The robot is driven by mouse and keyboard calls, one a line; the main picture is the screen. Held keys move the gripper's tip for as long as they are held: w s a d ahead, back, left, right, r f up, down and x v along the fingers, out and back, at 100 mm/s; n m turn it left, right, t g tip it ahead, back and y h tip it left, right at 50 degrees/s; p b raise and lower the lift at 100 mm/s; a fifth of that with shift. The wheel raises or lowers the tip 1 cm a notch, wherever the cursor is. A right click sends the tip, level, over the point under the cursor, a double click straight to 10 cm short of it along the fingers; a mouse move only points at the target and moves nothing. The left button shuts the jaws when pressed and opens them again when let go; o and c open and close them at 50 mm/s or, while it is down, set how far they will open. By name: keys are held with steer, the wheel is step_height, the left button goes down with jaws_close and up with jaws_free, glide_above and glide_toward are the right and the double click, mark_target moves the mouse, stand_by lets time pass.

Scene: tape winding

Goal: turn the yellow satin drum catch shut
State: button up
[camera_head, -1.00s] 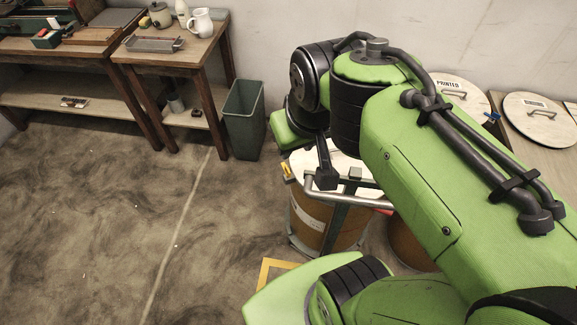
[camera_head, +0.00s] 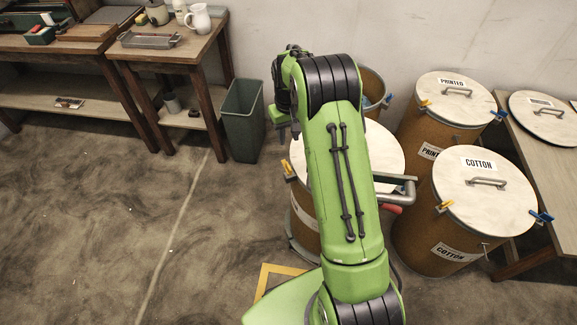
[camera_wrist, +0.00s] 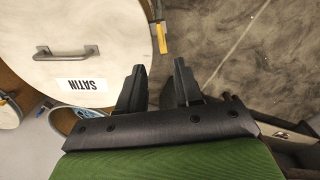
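The satin drum has a round white lid (camera_wrist: 90,35) with a bar handle and a SATIN label, at the upper left of the wrist view. In the head view its lid (camera_head: 387,150) is partly hidden behind my arm. The yellow catch (camera_wrist: 161,38) is on the lid's right edge in the wrist view; it also shows at the drum's left edge in the head view (camera_head: 287,167). I cannot tell whether it is turned shut. My gripper (camera_wrist: 160,76) is open and empty, its fingers apart and its tips just below the catch in the picture, with no visible contact.
The cotton drum (camera_head: 485,208) and the printed drum (camera_head: 452,92) stand to the right, with yellow and blue catches. A metal tube handle (camera_head: 408,182) with a red part stands beside the satin drum. A green bin (camera_head: 242,120) and tables are at left. The left floor is clear.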

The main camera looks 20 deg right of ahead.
mark_target(288, 165)
step_height(288, 165, down, 14)
steer(key=b, duration=0.3)
steer(key=shift+f+b, duration=0.1)
steer(key=shift+b, duration=0.3)
jaws_close()
